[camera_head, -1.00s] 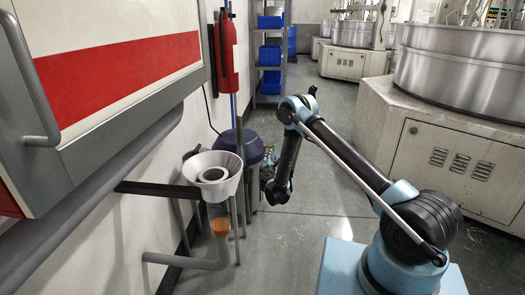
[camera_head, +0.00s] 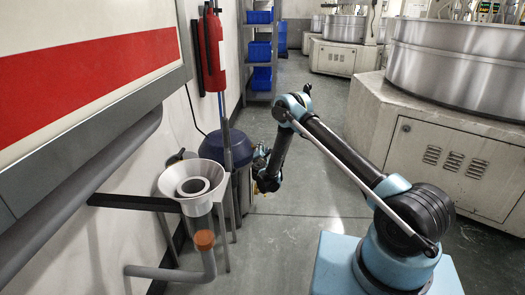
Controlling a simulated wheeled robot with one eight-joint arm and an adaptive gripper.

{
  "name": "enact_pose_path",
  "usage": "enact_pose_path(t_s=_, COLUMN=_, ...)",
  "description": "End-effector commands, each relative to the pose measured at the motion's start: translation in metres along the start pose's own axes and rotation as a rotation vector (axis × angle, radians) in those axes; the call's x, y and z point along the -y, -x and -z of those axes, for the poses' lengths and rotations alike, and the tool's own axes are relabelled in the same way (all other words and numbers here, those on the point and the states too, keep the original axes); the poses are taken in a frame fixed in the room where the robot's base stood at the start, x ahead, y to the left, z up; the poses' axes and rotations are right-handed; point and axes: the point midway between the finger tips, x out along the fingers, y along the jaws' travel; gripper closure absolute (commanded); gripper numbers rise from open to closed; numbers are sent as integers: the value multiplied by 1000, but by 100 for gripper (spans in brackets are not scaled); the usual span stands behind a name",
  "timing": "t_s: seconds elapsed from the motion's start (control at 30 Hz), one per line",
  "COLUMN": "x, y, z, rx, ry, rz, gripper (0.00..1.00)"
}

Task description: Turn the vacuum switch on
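The vacuum (camera_head: 216,148), with a dark blue domed top, stands on the floor by the wall, behind a white funnel. Its switch is not discernible in this view. My gripper (camera_head: 258,180) is at the end of my bent arm, close to the right side of the vacuum. Whether it touches the vacuum I cannot tell. The fingers are small and partly hidden by my arm, so I cannot see whether they are open or shut.
A white funnel (camera_head: 193,186) on a grey pipe with an orange collar (camera_head: 204,240) stands in front of the vacuum. A red extinguisher (camera_head: 211,50) hangs on the wall. Lapping machines (camera_head: 455,150) line the right. The aisle floor (camera_head: 315,115) is clear.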

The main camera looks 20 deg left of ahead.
Motion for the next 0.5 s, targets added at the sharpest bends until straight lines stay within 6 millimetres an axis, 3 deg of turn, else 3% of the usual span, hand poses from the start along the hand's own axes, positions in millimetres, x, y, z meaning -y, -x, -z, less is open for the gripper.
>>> enact_pose_path(t_s=0.17, x=-3, y=2, z=5, rx=-4, ry=0, rz=-3, gripper=64)
enact_pose_path(t_s=0.3, x=-4, y=3, z=6, rx=-6, ry=0, rz=-4, gripper=96)
enact_pose_path(t_s=0.33, x=-4, y=3, z=7, rx=-6, ry=0, rz=-4, gripper=100)
enact_pose_path(t_s=0.5, x=-5, y=4, z=8, rx=-7, ry=-1, rz=-4, gripper=100)
